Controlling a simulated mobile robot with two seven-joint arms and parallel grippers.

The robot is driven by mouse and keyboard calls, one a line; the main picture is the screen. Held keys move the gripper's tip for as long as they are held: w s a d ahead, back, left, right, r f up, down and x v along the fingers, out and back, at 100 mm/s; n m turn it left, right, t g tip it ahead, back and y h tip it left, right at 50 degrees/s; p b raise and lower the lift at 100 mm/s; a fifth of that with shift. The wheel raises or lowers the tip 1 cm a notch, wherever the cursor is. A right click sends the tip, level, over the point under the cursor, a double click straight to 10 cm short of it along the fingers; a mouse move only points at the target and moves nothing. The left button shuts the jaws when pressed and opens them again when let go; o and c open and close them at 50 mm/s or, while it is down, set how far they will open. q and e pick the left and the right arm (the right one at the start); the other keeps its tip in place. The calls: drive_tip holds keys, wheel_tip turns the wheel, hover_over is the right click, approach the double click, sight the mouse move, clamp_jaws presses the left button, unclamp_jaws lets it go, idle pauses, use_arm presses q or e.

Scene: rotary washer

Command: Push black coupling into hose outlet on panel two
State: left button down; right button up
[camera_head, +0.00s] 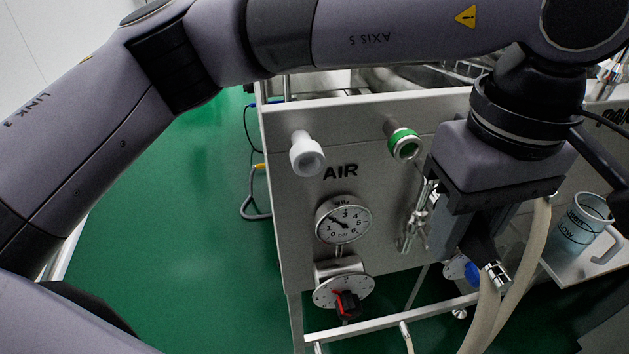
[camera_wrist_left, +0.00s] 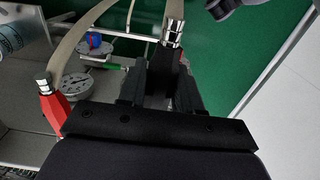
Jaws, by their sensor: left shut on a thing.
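My left gripper (camera_head: 470,235) is shut on the black coupling (camera_head: 480,245), in front of the steel panel on the right. The coupling's silver tip points down and a little right; it also shows between the fingers in the left wrist view (camera_wrist_left: 173,33). A beige hose hangs beside the gripper. On the panel (camera_head: 290,215) marked AIR are a white outlet (camera_head: 307,157) and a green-ringed outlet (camera_head: 405,144), both left of the gripper and apart from the coupling. No panel number is readable. My right gripper is not seen.
Below the outlets are a pressure gauge (camera_head: 343,221) and a red-black valve handle (camera_head: 346,303). A grey jug (camera_head: 582,226) stands on a shelf at the right. A red coupling (camera_wrist_left: 52,105) shows in the wrist view. Green floor at the left is clear.

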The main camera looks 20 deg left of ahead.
use_arm(q)
drive_tip(key=shift+w+a, duration=0.6)
drive_tip(key=shift+w, duration=0.3)
drive_tip(key=shift+w+a, duration=0.55)
drive_tip(key=shift+w, duration=0.3)
drive_tip(key=shift+w+a, duration=0.45)
drive_tip(key=shift+w, duration=0.15)
idle(0.5)
drive_tip(key=shift+w+a, duration=0.4)
drive_tip(key=shift+w, duration=0.2)
drive_tip(key=c, duration=0.7)
unclamp_jaws()
